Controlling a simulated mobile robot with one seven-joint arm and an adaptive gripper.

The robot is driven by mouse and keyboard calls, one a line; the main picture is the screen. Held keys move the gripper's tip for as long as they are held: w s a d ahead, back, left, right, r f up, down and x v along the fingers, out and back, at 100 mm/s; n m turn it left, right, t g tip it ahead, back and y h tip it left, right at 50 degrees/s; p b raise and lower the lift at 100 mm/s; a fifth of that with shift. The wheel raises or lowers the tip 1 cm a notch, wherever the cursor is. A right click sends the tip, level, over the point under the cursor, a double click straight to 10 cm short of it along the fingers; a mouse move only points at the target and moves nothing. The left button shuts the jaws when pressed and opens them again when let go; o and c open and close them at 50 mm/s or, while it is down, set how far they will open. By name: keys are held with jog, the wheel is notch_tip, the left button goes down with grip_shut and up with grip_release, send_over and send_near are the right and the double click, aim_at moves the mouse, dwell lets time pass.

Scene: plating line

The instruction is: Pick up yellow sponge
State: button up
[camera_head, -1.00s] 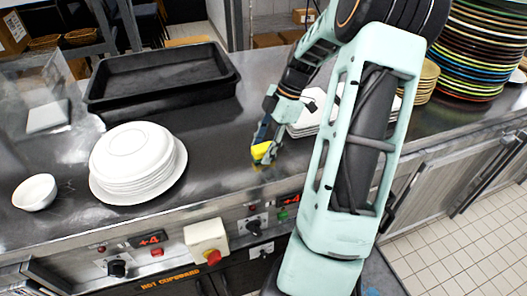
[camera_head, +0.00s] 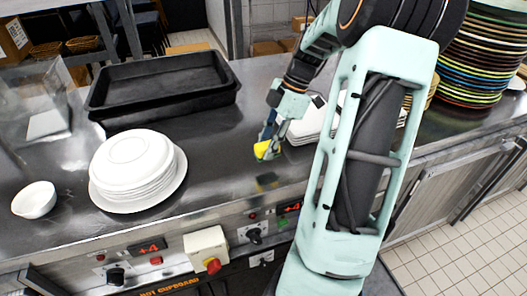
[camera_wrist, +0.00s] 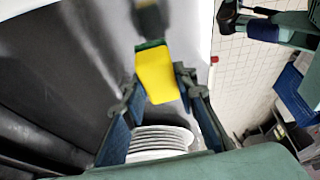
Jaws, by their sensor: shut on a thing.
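The yellow sponge (camera_wrist: 158,75) is between the fingers of my gripper (camera_wrist: 157,92) in the wrist view. It has a dark green layer along its far edge. In the head view the sponge (camera_head: 263,150) shows at the tip of my gripper (camera_head: 268,141), over the steel counter. My gripper is shut on the sponge. The sponge seems to be a little above the counter, with a dark reflection or shadow beyond it in the wrist view.
A stack of white plates (camera_head: 138,165) and a white bowl (camera_head: 34,199) stand left on the counter (camera_head: 225,165). Black trays (camera_head: 160,82) lie behind. White square plates (camera_head: 308,125) stand close to the right of my gripper. Colored plates (camera_head: 483,55) are stacked far right.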

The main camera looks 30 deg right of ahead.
jog(key=s+d+r, duration=0.2)
jog(key=s+r, duration=0.6)
jog(key=s, duration=0.4)
jog(key=shift+s+d+r, duration=0.15)
jog(key=shift+s+r, duration=0.05)
